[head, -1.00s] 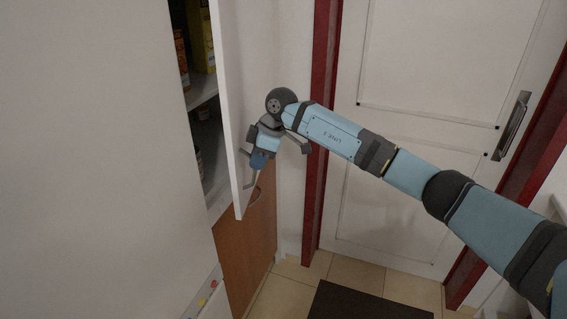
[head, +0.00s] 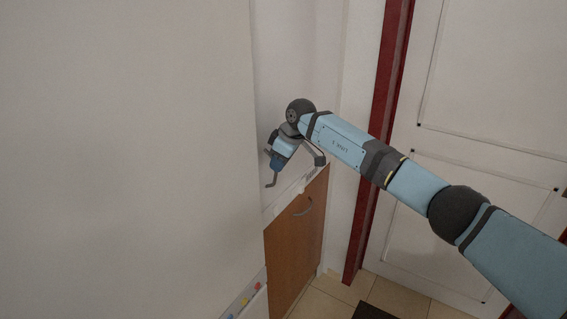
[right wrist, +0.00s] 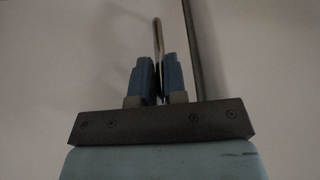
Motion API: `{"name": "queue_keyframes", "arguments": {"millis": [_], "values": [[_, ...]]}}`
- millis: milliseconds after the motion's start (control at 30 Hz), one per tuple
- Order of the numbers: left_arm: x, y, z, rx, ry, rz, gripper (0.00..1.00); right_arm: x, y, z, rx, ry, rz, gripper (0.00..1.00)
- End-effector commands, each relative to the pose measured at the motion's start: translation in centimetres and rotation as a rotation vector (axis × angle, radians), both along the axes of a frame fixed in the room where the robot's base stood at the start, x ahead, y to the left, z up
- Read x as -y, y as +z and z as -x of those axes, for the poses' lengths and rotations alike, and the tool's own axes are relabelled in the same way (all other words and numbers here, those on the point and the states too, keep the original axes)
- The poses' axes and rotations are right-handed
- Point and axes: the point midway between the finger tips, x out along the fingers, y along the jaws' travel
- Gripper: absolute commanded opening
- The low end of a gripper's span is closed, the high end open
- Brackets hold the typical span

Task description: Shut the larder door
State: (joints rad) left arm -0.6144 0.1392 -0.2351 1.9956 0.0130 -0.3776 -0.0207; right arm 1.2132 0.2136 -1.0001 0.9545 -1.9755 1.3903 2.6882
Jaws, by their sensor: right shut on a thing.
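No shelves or inside of the larder show. I cannot tell whether a thin gap is left at its edge. In the right wrist view, the two blue fingers (right wrist: 160,78) close on the thin handle bar (right wrist: 158,38), with the pale door face (right wrist: 70,60) behind. My left gripper is not in view.
A large pale cabinet side (head: 130,150) fills the left. A white room door (head: 470,190) in a red frame (head: 378,150) stands right. A dark mat (head: 372,311) lies on the tiled floor.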

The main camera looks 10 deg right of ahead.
Motion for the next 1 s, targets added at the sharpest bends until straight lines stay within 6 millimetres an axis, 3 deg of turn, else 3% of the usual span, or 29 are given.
{"name": "queue_keyframes", "arguments": {"millis": [33,167,200,267,300,1000], "values": [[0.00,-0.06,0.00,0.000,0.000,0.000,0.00,-1.18,-0.14,0.38,0.001,0.018,-0.009,0.00],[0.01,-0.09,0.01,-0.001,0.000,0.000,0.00,-1.21,-0.03,0.35,0.004,0.017,-0.010,0.00],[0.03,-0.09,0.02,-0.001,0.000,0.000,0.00,-1.23,0.01,0.34,0.005,0.017,-0.011,0.22],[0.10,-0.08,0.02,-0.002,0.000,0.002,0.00,-1.22,0.08,0.32,0.005,0.017,-0.011,0.35],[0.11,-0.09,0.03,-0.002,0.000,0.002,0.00,-1.17,0.11,0.29,0.005,0.017,-0.011,0.37],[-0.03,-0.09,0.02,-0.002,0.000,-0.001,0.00,-0.55,0.41,0.03,0.007,0.006,-0.007,0.37]]}}
